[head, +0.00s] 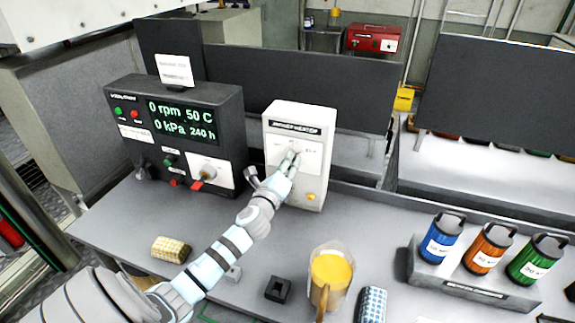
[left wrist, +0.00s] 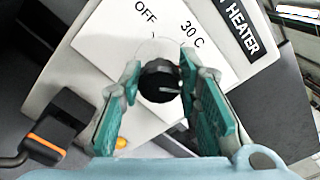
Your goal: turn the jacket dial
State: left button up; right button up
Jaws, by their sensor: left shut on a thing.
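The jacket heater (head: 319,185) is an upright white box on the bench in the head view, with a dark title strip at its top. My left gripper (head: 289,160) reaches its front panel and covers the dial there. In the left wrist view the jacket dial (left wrist: 160,82) is a round black knob with a pale pointer mark. The green-padded fingers of my left gripper (left wrist: 161,86) are shut on it, one on each side. The words OFF and 30 C are printed on the white panel around it. My right gripper is not in view.
A dark control box (head: 125,98) with a green-lettered display stands left of the heater. A mug of yellow liquid (head: 331,268), a small black block (head: 278,289) and a yellow patterned pad (head: 171,249) are nearer. Blue, orange and green canisters (head: 487,249) stand right.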

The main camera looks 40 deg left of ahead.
pick_arm(q)
jog(key=n+b, duration=0.1)
jog(key=n, duration=0.5)
jog(key=shift+f, duration=0.15)
jog(key=n+b, duration=0.2)
jog(key=n, duration=0.3)
jog(key=shift+f, duration=0.1)
jog(key=n+b, duration=0.2)
jog(key=n, duration=0.4)
jog(key=shift+f+n, duration=0.15)
jog(key=shift+n, duration=0.25)
jog(key=n+b, duration=0.1)
jog(key=n, duration=0.3)
jog(key=shift+n+b, duration=0.35)
jog(key=shift+n, duration=0.05)
jog(key=o, duration=1.1)
jog(key=shift+o, duration=0.2)
jog(key=shift+d, duration=0.1)
